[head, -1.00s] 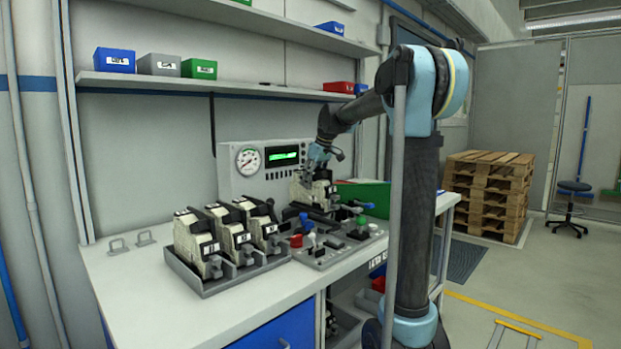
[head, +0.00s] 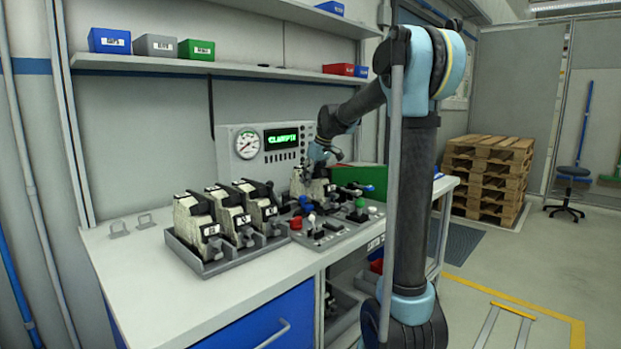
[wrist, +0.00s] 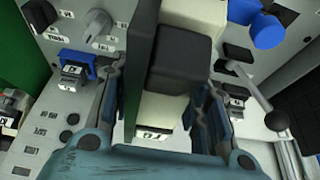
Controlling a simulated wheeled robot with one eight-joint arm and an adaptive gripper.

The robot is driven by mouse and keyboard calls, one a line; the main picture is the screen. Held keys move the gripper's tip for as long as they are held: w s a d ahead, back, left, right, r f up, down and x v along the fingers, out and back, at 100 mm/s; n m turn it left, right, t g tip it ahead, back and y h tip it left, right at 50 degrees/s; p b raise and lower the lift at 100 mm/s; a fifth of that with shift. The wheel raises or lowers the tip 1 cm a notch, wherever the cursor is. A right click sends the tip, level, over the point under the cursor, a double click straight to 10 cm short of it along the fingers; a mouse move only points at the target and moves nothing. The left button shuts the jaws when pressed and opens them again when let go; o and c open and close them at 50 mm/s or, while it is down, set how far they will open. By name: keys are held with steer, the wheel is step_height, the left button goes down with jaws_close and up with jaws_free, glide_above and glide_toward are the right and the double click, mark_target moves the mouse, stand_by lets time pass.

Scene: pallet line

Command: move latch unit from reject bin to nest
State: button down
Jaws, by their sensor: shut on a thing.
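My gripper (head: 318,160) is at the back of the bench, in front of the gauge panel. In the wrist view its two fingers (wrist: 158,88) are shut on the sides of a latch unit (wrist: 152,108), cream with a black latch and a white label. In the head view this unit (head: 313,188) stands roughly upright below the gripper, at the grey control fixture (head: 330,236). The nest is hidden under the unit, so I cannot tell whether it is fully seated. I cannot clearly identify the reject bin.
Three similar units (head: 232,212) stand in a grey tray (head: 215,268) at left. Levers and coloured knobs (head: 361,204) surround the held unit. A green panel (head: 372,180) stands to its right. The gauge panel (head: 250,170) shows green text. The front left bench is clear.

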stand_by(0.4)
steer(key=c, duration=0.8)
jaws_free()
steer(key=shift+c, duration=0.2)
steer(key=v, duration=1.1)
steer(key=shift+s+d+r, duration=0.1)
steer(key=shift+d+r, duration=0.05)
steer(key=shift+r, duration=0.2)
steer(key=s+d+f+m+h, duration=0.1)
steer(key=s+d+f+m, duration=0.2)
steer(key=s+f, duration=0.7)
steer(key=s+d+f+m+h, duration=0.1)
steer(key=s+d+f+m, duration=0.2)
steer(key=s+d+f, duration=0.3)
steer(key=s+d+f+m+g+h, duration=0.1)
steer(key=s+d+f, duration=0.4)
steer(key=s+f, duration=1.1)
steer(key=s+m, duration=0.1)
steer(key=s, duration=0.7)
steer(key=shift+m, duration=0.4)
